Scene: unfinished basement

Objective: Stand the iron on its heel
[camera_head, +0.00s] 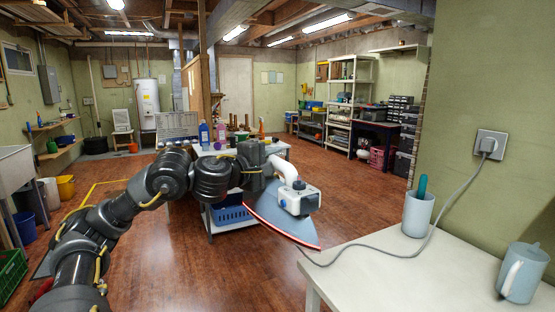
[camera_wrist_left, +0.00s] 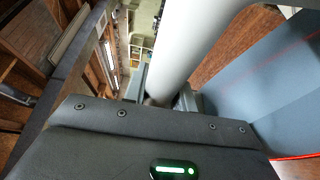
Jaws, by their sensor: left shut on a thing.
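The iron (camera_head: 268,208) has a blue-grey body, a red line along its lower edge, a white handle and a white rear part (camera_head: 300,200) with a dark round spot. My left gripper (camera_head: 270,167) is shut on its white handle. The iron hangs tilted in the air, left of the white table (camera_head: 400,280) and apart from it. In the left wrist view the handle (camera_wrist_left: 195,45) runs between the fingers of my left gripper (camera_wrist_left: 160,98), with the blue-grey body to the right. The fingertips are mostly hidden. My right gripper is not in view.
A grey cord (camera_head: 385,252) runs from the wall socket (camera_head: 490,144) across the table to its left edge. A cup with a teal item (camera_head: 417,215) and a blue mug (camera_head: 522,272) stand on the table. The table's front middle is clear. Another table with bottles (camera_head: 204,135) stands behind my arm.

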